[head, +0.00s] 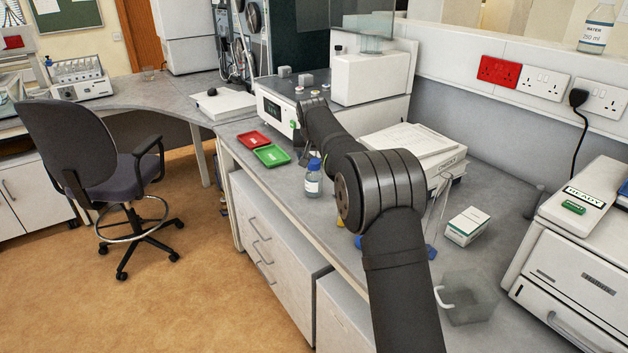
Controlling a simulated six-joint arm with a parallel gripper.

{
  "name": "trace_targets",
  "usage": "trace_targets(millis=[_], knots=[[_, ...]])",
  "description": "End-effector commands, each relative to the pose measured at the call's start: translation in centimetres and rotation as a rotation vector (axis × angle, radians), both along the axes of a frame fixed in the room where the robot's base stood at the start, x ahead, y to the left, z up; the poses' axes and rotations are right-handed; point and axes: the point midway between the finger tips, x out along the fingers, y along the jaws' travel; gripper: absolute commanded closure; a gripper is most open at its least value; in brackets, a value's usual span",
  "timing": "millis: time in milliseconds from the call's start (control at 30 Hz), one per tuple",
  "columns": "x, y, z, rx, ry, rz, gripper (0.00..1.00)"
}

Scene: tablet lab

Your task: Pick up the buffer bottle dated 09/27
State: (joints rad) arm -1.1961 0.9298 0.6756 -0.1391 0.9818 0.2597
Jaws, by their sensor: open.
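A clear bottle with a blue cap and white label (313,180) stands upright on the grey bench, near its front edge. Its label is too small to read, so I cannot tell its date. My arm reaches over the bench from the bottom right. My gripper (303,155) is at its far end, close behind and above the blue-capped bottle; it is open, small and partly hidden, and holds nothing I can see. Another bottle, labelled WATER 250 ml (597,28), stands on the ledge at the top right.
A red tray (253,142) and a green tray (271,155) lie left of the bottle. A white machine (580,255) stands at the right.

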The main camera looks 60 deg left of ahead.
Motion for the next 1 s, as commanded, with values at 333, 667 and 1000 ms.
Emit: trace_targets(millis=[333,667,1000], knots=[[0.9,1.3,-2.1,0.001,-0.001,0.0,0.37],[2.4,3.2,-5.1,0.0,0.0,0.001,0.37],[2.6,3.5,-5.6,0.002,-0.001,0.0,0.37]])
